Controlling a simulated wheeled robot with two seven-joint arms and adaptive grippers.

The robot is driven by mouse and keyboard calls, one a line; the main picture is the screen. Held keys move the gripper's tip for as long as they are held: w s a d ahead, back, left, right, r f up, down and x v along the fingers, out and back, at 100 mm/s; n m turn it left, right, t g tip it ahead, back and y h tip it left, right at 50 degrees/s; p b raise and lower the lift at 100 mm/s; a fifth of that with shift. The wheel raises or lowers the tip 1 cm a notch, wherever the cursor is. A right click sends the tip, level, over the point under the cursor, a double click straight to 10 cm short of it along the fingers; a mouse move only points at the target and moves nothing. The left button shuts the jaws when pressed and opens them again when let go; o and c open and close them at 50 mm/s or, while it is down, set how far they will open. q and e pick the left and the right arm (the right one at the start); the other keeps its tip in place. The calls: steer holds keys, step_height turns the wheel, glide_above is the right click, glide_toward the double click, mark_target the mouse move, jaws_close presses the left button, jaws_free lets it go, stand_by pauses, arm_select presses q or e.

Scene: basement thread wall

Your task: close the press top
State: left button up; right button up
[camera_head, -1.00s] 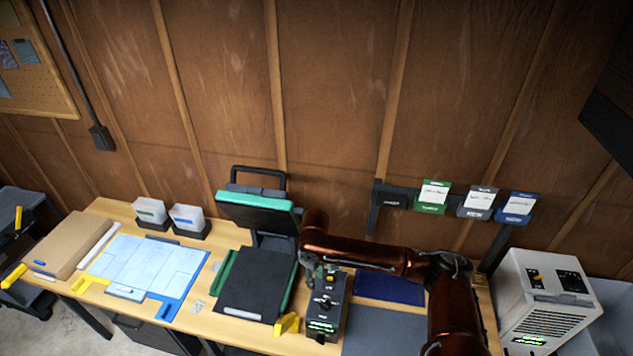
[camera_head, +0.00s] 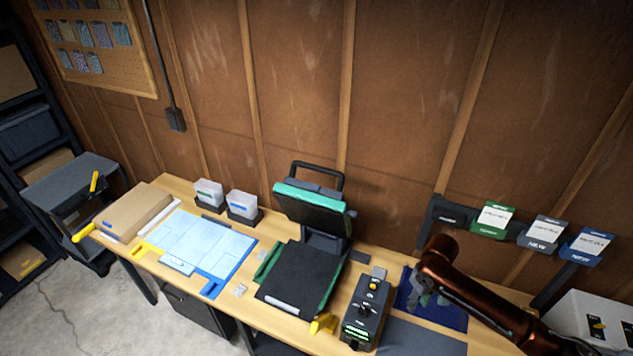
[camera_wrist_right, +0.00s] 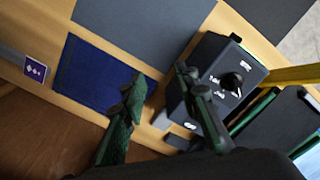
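The press stands mid-bench in the head view. Its green-rimmed top (camera_head: 315,208) is raised and tilted above the flat black lower plate (camera_head: 293,277), with a black bar handle (camera_head: 317,166) at the back. My right gripper (camera_head: 428,294) is to the right of the press and its control box, over the dark blue mat, apart from the press. In the right wrist view the two fingers of my right gripper (camera_wrist_right: 160,80) are spread with nothing between them. Part of the press (camera_wrist_right: 270,130) shows at the lower right there. My left gripper is not in view.
The control box (camera_head: 365,312) with knob and yellow switch stands between press and gripper. The dark blue mat (camera_head: 445,313) lies right of it. A yellow handle (camera_head: 323,323) sticks out at the press front. Labelled holders (camera_head: 492,219) stand at the back right. A light blue sheet (camera_head: 200,245) lies left.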

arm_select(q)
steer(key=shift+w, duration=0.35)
arm_select(e)
steer(key=shift+c, duration=0.5)
